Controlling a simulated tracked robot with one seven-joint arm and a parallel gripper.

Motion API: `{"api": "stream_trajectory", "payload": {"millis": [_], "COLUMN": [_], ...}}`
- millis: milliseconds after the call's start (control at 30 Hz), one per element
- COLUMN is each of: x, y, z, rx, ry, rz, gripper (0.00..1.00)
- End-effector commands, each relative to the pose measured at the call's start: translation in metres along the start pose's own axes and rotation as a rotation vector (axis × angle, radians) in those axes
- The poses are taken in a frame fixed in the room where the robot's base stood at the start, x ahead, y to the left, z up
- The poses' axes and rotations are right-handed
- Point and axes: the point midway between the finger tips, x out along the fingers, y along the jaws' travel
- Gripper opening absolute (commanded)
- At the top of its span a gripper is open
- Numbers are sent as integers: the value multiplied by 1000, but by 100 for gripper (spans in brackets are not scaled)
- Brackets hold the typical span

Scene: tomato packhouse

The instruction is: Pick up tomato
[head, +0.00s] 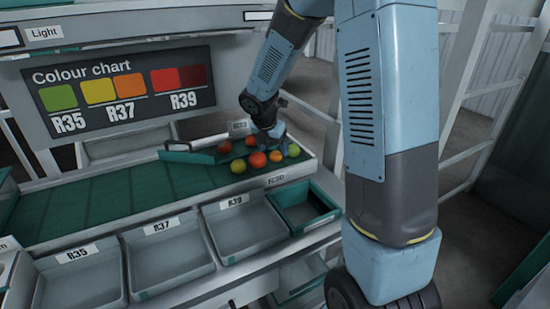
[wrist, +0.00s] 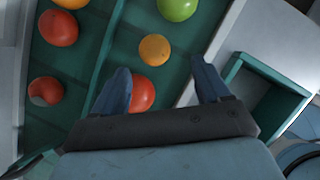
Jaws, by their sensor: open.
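Several tomatoes lie on the green sorting surface (head: 100,205), grouped at its right end under my gripper. In the head view I see a green tomato (head: 238,167), a red tomato (head: 257,160), an orange tomato (head: 276,156) and a yellow-green tomato (head: 294,150). My gripper (wrist: 162,84) is open above them, pointing down. In the wrist view, a red tomato (wrist: 142,95) lies below and between the fingers, nearer the left one and partly hidden by it. The orange tomato (wrist: 154,49) lies just beyond the fingertips. Two red tomatoes (wrist: 58,28) (wrist: 46,91) lie to the left.
Grey trays labelled R35 (head: 84,295), R37 (head: 165,280) and R39 (head: 249,250) stand along the front. A green bin (head: 304,228) stands at their right. A colour chart (head: 120,92) hangs behind. The surface's left part is clear.

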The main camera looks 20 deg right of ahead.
Motion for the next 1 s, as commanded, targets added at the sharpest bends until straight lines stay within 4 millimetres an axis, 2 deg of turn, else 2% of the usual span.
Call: {"api": "stream_trajectory", "payload": {"millis": [400, 767, 1000], "x": [45, 52, 52], "y": [6, 6, 5], "z": [4, 4, 4], "rx": [1, 1, 1], "ry": [1, 0, 1], "rz": [-2, -1, -2], "gripper": [76, 76, 52]}}
